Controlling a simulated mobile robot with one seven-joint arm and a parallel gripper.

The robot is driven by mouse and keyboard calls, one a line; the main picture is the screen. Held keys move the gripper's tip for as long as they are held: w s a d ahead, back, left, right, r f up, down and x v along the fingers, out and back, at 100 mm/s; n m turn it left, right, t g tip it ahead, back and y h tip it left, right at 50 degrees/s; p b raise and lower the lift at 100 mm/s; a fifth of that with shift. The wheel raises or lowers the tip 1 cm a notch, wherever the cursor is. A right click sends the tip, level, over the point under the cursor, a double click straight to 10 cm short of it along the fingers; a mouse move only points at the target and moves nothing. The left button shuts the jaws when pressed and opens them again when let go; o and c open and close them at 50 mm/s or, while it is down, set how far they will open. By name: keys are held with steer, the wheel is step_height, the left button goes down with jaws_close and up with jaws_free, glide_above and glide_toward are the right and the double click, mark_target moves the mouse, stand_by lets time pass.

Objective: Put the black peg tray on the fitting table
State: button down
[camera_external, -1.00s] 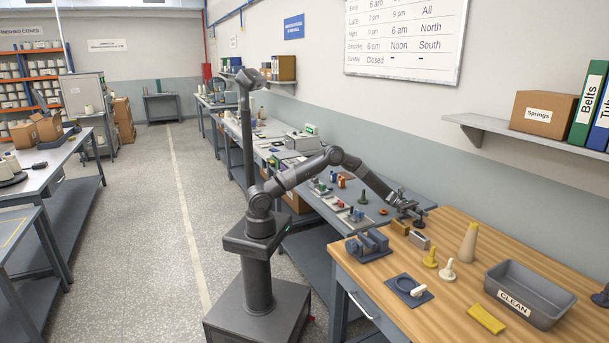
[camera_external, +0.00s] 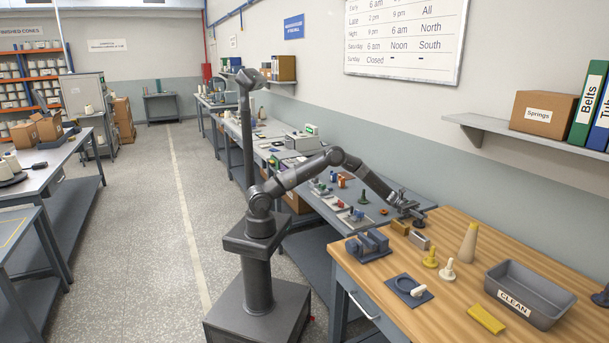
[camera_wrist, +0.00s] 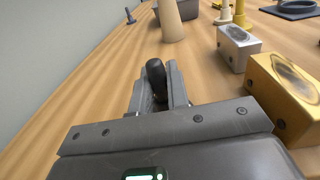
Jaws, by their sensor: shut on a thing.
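My gripper (camera_wrist: 155,88) is shut on a black round-topped peg (camera_wrist: 155,70), which stands between the two fingers in the wrist view. In the external view my gripper (camera_external: 409,213) is low at the far left corner of the wooden-topped table (camera_external: 450,301). The lower end of the peg is hidden by the fingers and the gripper body. I cannot make out a tray under it, nor whether it touches the wood.
A silver block (camera_wrist: 238,47) and a brass block (camera_wrist: 285,88) stand close at right in the wrist view. A tan cone (camera_external: 468,242), yellow and cream pegs and a grey CLEAN bin (camera_external: 557,296) are farther along. A grey bench (camera_external: 330,222) adjoins behind.

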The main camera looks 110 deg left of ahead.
steer(key=shift+r, duration=0.1)
step_height(320, 180, up, 4)
steer(key=shift+r, duration=0.2)
steer(key=s+d+r, duration=0.3)
steer(key=d+r, duration=0.4)
steer(key=d, duration=0.4)
steer(key=s+d+r+n+t+y, duration=0.1)
steer(key=s+r+n+t+y, duration=0.15)
steer(key=r, duration=0.75)
steer(key=s+r+n+t+y, duration=0.1)
steer(key=s+r+y, duration=0.25)
steer(key=r, duration=0.55)
steer(key=s+d+r+n+y, duration=0.2)
steer(key=s+d+y, duration=0.1)
steer(key=s, duration=0.3)
steer(key=s+d+r+n+t+y, duration=0.1)
steer(key=s+d+r+n+y, duration=0.1)
steer(key=s+d, duration=0.3)
steer(key=shift+s+r+n+y, duration=0.4)
steer(key=shift+s+n+y, duration=0.25)
steer(key=shift+s+y, duration=0.2)
steer(key=shift+t, duration=0.25)
steer(key=shift+a, duration=0.1)
